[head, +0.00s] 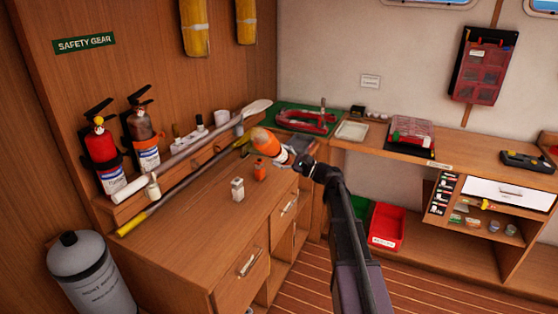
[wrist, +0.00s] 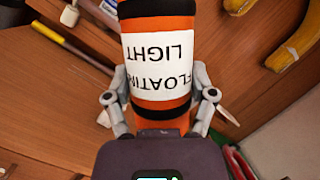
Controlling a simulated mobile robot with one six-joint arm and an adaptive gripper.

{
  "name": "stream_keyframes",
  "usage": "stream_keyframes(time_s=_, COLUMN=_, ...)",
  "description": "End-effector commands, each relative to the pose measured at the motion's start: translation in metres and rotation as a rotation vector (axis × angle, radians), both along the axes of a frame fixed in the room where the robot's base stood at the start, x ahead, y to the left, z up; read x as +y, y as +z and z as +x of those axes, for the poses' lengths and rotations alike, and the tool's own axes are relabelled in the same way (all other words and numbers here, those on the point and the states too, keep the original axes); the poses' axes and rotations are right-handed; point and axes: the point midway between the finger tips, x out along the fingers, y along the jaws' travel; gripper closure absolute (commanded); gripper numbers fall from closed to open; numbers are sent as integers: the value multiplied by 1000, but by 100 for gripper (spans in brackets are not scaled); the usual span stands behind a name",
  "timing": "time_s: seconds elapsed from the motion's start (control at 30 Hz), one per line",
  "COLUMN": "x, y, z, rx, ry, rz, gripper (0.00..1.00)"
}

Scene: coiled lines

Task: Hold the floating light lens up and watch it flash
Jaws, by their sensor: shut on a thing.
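The floating light (head: 267,142) is an orange cylinder with a white label and a rounded orange end that points up and left in the head view. In the wrist view the floating light (wrist: 158,52) fills the upper middle, with black bands and its label upside down. My gripper (head: 300,165) is shut around its lower part and holds it above the wooden counter. In the wrist view the two grey fingers of my gripper (wrist: 160,105) press on its sides. The lens end is cut off at the top of the wrist view, and I cannot tell whether it is lit.
A paddle (head: 190,150) and a yellow pole (head: 180,190) lie along the back. Two extinguishers (head: 101,145) stand at the left. The counter's front left is clear.

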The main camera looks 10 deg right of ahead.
Motion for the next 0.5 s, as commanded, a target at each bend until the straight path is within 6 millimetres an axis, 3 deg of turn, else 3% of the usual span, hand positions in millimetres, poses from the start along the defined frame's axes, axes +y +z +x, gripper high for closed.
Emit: stream_keyframes(time_s=0.5, x=1, y=-1, z=-2, rx=332, ry=1, rz=334, gripper=89)
